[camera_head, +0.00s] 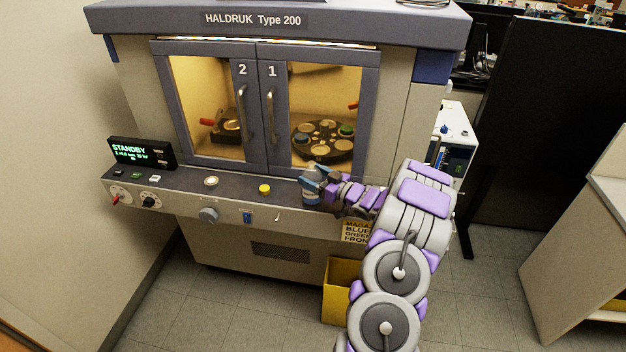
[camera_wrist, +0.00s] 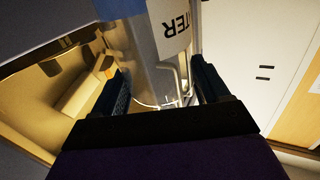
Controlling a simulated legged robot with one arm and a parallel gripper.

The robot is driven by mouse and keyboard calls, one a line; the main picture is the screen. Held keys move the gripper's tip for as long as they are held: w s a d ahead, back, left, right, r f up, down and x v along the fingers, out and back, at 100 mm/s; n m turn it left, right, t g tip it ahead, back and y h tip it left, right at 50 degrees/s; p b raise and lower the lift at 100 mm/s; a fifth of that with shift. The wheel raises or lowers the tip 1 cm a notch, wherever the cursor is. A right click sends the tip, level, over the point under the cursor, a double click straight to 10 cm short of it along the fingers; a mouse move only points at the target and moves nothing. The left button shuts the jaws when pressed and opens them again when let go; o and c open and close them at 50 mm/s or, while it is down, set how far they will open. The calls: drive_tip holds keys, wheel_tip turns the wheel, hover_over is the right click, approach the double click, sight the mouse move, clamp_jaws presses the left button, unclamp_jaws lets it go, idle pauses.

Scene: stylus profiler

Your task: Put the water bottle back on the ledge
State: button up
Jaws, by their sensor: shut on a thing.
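The water bottle (camera_head: 310,197) shows in the head view as a small blue-grey shape at my gripper, mostly covered by the fingers. In the wrist view the bottle (camera_wrist: 148,45) is a bluish cylinder with a white label reading "TER". My gripper (camera_head: 317,181) is shut on it, with one dark finger on each side in the wrist view (camera_wrist: 160,84). The ledge (camera_head: 235,192) is the dark shelf along the machine's front. Gripper and bottle are at the ledge's right part, in front of door 1. I cannot tell whether the bottle's base touches the ledge.
A yellow button (camera_head: 264,188) and a pale round knob (camera_head: 211,181) stand on the ledge left of my gripper. A standby display (camera_head: 141,152) is at its left end. Doors 2 and 1 (camera_head: 270,110) are shut behind. A yellow bin (camera_head: 338,290) stands below.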

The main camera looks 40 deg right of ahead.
drive_tip(key=shift+d+f, duration=0.25)
drive_tip(key=shift+d, duration=0.55)
drive_tip(key=o, duration=1.4)
drive_tip(key=shift+d+f, duration=0.1)
drive_tip(key=shift+d, duration=0.15)
drive_tip(key=shift+o, duration=1.4)
drive_tip(key=shift+a, duration=0.3)
drive_tip(key=shift+o, duration=0.6)
drive_tip(key=shift+a+r, duration=0.25)
drive_tip(key=shift+a, duration=0.45)
drive_tip(key=shift+s+d, duration=0.4)
drive_tip(key=p+v, duration=0.3)
drive_tip(key=v, duration=0.8)
drive_tip(key=w+a+r+g+h, duration=0.3)
drive_tip(key=w+r+g+h, duration=0.25)
drive_tip(key=w, duration=0.25)
drive_tip(key=s+a+r+m+g+h, duration=0.2)
drive_tip(key=s+a+r+g+h, duration=0.15)
drive_tip(key=a+r, duration=0.3)
drive_tip(key=s+a+r+g+y, duration=0.1)
drive_tip(key=s+a+g, duration=0.4)
drive_tip(key=s+a, duration=0.9)
drive_tip(key=s+a+r+g+y, duration=0.1)
drive_tip(key=s+a+g+y, duration=0.2)
drive_tip(key=s+a, duration=1.2)
drive_tip(key=s+g, duration=0.2)
drive_tip(key=s, duration=0.4)
drive_tip(key=shift+r+y, duration=0.3)
drive_tip(key=shift+r, duration=0.05)
